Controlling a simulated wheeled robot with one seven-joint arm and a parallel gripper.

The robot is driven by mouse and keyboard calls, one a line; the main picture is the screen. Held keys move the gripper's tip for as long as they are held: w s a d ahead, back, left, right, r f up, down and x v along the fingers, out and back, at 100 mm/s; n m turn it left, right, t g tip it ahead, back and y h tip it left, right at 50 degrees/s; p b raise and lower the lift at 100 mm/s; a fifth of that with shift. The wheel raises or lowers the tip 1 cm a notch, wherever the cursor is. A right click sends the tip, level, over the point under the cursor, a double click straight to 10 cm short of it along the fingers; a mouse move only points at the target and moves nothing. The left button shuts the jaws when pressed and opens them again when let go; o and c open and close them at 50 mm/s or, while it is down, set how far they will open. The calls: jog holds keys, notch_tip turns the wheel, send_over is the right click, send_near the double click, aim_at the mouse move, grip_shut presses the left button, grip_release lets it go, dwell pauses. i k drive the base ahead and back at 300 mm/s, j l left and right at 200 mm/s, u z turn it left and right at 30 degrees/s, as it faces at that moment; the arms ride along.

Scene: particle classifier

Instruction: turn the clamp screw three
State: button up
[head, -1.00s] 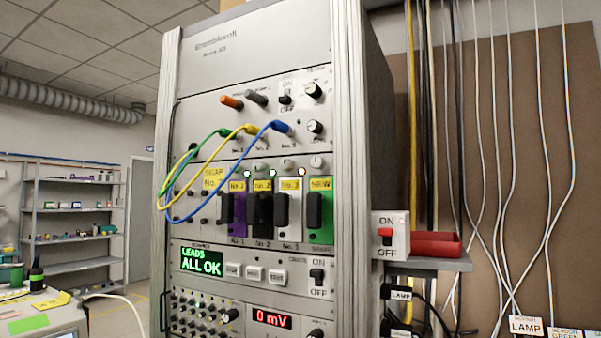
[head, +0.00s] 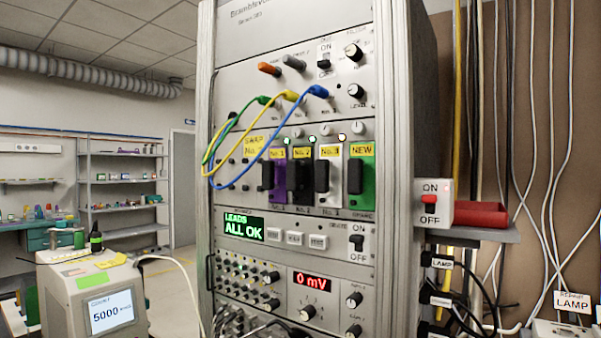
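The clamp screws are not labelled legibly. A small round grey knob (head: 326,130) sits above the white module marked No. 3 (head: 328,178) on the rack, and I take it as clamp screw three. A lit lamp (head: 341,137) shows just right of it. Similar knobs sit above No. 2 (head: 299,132) and above the green NEW module (head: 358,128). How far the screw is turned is too small to tell. My gripper is not in view.
Green, yellow and blue leads (head: 240,140) loop out in front of the rack's left side. The display (head: 243,227) reads LEADS ALL OK. A bench instrument (head: 92,300) reading 5000 stands left.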

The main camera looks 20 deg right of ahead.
aim_at(326, 130)
jog(key=i+l+u, duration=0.1)
jog(key=u, duration=0.25)
jog(key=i+l+u, duration=0.1)
jog(key=u, duration=0.25)
jog(key=l+u, duration=0.15)
jog(key=u, duration=0.2)
jog(key=i+l, duration=0.05)
